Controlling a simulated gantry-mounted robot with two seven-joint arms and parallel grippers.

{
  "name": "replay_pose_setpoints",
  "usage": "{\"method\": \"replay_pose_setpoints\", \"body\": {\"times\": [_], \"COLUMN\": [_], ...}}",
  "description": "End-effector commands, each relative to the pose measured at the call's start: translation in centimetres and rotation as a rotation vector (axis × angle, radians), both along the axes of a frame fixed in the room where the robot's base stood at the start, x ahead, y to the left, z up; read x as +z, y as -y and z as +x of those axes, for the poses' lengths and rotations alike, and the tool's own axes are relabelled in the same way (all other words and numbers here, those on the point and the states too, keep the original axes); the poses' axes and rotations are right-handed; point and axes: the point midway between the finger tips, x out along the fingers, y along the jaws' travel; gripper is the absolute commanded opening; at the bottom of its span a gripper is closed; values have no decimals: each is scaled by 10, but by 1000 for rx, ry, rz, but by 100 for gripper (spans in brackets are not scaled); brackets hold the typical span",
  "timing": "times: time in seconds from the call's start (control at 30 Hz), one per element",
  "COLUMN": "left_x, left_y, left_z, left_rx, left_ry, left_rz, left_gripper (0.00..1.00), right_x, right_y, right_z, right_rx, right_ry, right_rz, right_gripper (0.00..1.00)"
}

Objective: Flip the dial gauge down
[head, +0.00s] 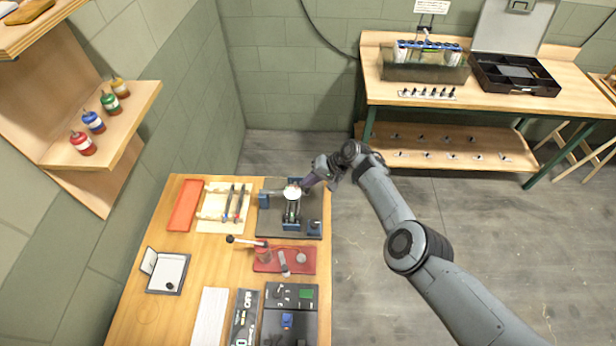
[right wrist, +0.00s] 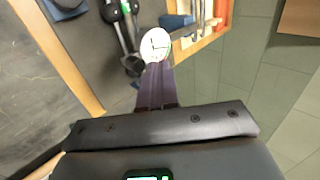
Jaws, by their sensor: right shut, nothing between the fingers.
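The dial gauge (head: 292,191) has a round white face and sits on a dark fixture plate (head: 268,223) at the back right of the wooden table. In the right wrist view the gauge face (right wrist: 155,44) is seen with its dark hand, just beyond the fingertips. My right gripper (head: 305,184) reaches in from the right, shut and empty, its purple fingers (right wrist: 156,88) right at the gauge's edge. I cannot tell whether they touch it. The lower part of the gauge is partly hidden by the fingers. My left gripper is not in view.
Left of the fixture lie a pale tray (head: 210,227) with tools and an orange tray (head: 185,206). In front are a red fixture (head: 266,265) with a lever and a black control box (head: 290,325). A bottle shelf (head: 125,125) hangs at the left. Open floor lies right of the table.

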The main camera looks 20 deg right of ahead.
Motion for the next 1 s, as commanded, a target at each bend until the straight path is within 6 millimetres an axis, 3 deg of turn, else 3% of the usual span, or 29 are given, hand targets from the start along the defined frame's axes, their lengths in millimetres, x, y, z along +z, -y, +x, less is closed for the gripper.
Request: {"method": "replay_pose_setpoints", "body": {"times": [0.1, 0.4, 1.0], "left_x": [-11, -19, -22], "left_y": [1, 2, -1], "left_z": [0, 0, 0], "left_rx": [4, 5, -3], "left_ry": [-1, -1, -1], "left_rz": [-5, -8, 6], "left_gripper": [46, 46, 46], "right_x": [-15, -32, -39], "right_y": [6, 12, 16], "right_z": [-2, -5, -7], "right_rx": [-1, -4, -10], "right_ry": [-2, -4, -9], "right_rz": [-1, -2, -6], "right_gripper": [0, 0, 0]}}
